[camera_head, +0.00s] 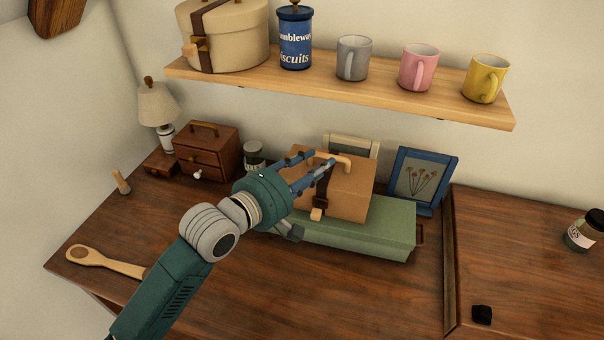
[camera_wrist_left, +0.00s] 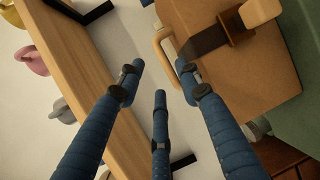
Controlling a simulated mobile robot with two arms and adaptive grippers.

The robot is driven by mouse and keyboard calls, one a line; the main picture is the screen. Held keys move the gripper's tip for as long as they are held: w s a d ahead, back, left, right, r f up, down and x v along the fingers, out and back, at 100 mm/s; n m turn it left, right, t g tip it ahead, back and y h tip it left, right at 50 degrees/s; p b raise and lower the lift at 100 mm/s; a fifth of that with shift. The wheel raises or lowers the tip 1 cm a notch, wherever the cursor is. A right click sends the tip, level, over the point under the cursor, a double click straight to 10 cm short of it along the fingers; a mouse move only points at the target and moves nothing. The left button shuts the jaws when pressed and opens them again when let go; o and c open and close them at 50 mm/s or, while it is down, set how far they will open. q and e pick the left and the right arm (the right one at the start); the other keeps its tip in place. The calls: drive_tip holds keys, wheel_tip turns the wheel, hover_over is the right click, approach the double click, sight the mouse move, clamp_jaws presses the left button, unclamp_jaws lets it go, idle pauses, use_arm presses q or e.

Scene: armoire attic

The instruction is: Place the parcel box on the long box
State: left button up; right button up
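The parcel box (camera_head: 352,192) is a brown box with a dark strap, a wooden clasp and a pale top handle (camera_head: 342,161). It sits upright on top of the green long box (camera_head: 380,240), toward its back. My left gripper (camera_head: 322,165) is over the parcel box's upper left, close to the handle. In the left wrist view the parcel box (camera_wrist_left: 240,70) is at upper right, and the blue fingers of my left gripper (camera_wrist_left: 160,78) are spread and empty, with the handle (camera_wrist_left: 163,42) just beyond their tips. My right gripper is not in view.
A wall shelf (camera_head: 340,88) with mugs, a tin and a round box hangs above and behind. A small wooden chest (camera_head: 207,152) and lamp stand left, a blue picture frame (camera_head: 422,178) right. A wooden spoon (camera_head: 105,262) lies front left. The desk's front middle is clear.

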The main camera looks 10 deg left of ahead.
use_arm(q)
drive_tip(key=v, duration=0.5)
idle(0.5)
